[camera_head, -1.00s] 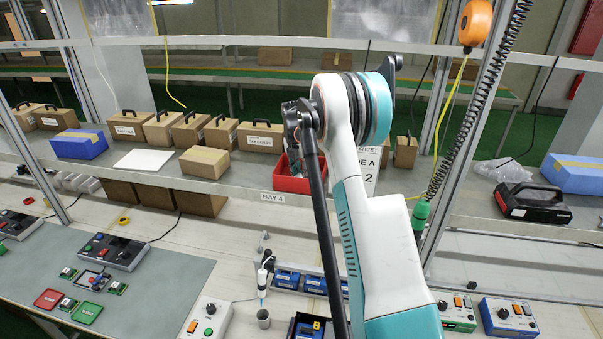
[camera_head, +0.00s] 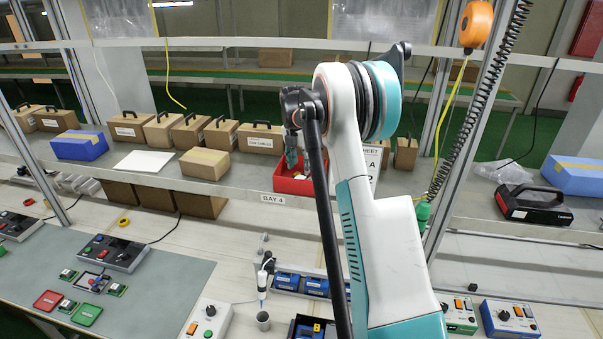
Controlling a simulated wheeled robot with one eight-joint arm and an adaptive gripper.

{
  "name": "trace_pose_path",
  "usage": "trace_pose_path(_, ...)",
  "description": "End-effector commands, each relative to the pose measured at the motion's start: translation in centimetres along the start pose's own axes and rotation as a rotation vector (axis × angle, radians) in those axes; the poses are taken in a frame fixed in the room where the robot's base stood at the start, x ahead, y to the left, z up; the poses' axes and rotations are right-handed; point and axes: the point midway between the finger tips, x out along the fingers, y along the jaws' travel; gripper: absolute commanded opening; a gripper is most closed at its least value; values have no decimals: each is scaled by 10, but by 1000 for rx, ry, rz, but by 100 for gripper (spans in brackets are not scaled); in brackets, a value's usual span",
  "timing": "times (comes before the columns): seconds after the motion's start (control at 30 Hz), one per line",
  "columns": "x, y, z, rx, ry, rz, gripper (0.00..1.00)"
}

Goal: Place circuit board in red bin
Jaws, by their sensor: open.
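The red bin (camera_head: 288,184) stands on the shelf above the BAY 4 label, partly hidden behind my arm. My gripper (camera_head: 291,140) is over the bin, pointing down, and is open. A small grey-green piece (camera_head: 291,158) shows just below it at the bin; it looks like a circuit board, but I cannot tell whether it still touches the fingers. Small green circuit boards (camera_head: 117,290) lie on the grey mat at the lower left, around a dark unit. The bin's inside is mostly hidden.
A tan box (camera_head: 204,164), white sheet (camera_head: 144,161) and blue box (camera_head: 79,145) stand left of the bin on the shelf. Cardboard cases line its back. A metal post and coiled cable (camera_head: 478,100) rise at right. A red tray (camera_head: 49,300) and green tray (camera_head: 86,314) lie on the mat.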

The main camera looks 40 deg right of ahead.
Motion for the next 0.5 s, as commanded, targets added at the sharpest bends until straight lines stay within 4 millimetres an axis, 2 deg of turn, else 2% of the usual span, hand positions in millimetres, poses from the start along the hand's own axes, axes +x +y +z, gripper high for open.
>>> trace_pose_path(0.1,-25,0,0,0,0,0,48)
trace_pose_path(0.23,-47,0,0,0,0,0,48)
trace_pose_path(0.5,-67,0,0,0,0,0,48)
